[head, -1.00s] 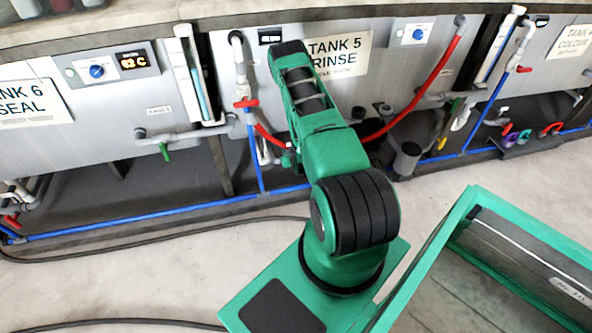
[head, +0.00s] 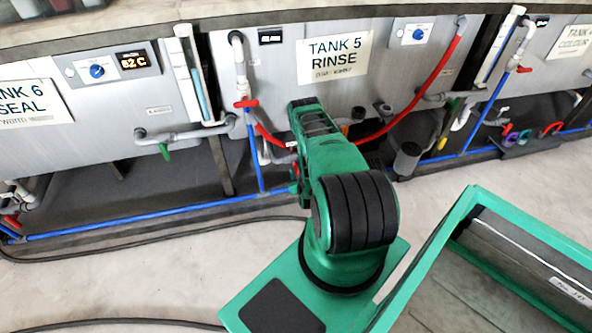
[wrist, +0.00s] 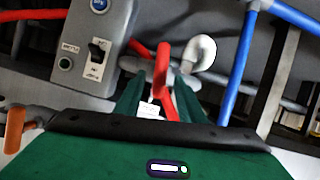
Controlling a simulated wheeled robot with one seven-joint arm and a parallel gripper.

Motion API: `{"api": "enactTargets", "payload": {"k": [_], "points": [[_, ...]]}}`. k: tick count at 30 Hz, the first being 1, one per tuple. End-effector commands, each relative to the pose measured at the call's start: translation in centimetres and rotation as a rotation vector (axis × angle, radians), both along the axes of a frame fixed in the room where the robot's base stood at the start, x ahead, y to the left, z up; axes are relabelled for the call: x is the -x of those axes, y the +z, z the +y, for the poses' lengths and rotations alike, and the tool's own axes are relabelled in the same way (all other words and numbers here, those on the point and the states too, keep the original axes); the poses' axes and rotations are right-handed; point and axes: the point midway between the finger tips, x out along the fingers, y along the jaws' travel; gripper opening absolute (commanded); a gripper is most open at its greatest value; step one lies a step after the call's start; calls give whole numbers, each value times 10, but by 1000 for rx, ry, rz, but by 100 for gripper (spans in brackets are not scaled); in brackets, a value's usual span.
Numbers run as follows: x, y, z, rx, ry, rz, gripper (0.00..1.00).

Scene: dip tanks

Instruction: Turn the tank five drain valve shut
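The Tank 5 sign (head: 335,60) is on the grey tank front (head: 270,85) in the head view. In the wrist view a red lever handle (wrist: 162,75) stands between the two green fingers of my gripper (wrist: 158,100), beside a white pipe elbow (wrist: 203,52). A small white tag (wrist: 149,110) hangs by the handle; its text is too small to read. The fingers are apart on either side of the handle; I cannot tell whether they touch it. In the head view my arm hides the gripper and this handle.
A red-handled valve (head: 246,103) is on the upright pipe left of the arm. A red hose (head: 425,88) curves below the tank. A grey switch box (wrist: 95,45), an orange handle (wrist: 14,130) and a blue pipe (wrist: 239,65) surround the gripper. A green-framed bin (head: 445,235) stands at right.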

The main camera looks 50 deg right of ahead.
Motion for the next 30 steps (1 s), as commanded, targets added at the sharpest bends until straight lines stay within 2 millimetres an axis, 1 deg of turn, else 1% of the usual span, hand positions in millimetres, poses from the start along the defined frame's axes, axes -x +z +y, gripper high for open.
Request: {"api": "enactTargets", "payload": {"k": [3,9,14,21,22,23,24,26,30], "points": [[-15,-7,-11,0,-2,-3,36],[-30,-15,-22,0,-1,-1,36],[-35,-17,-25,-1,-1,0,36],[-35,-17,-25,-1,-1,0,36],[-35,-17,-25,-1,-1,0,31],[-35,-17,-25,-1,-1,0,24],[-35,-17,-25,-1,-1,0,14],[-35,-17,-25,-1,0,1,0],[-35,-17,-26,-3,0,-2,0]]}}
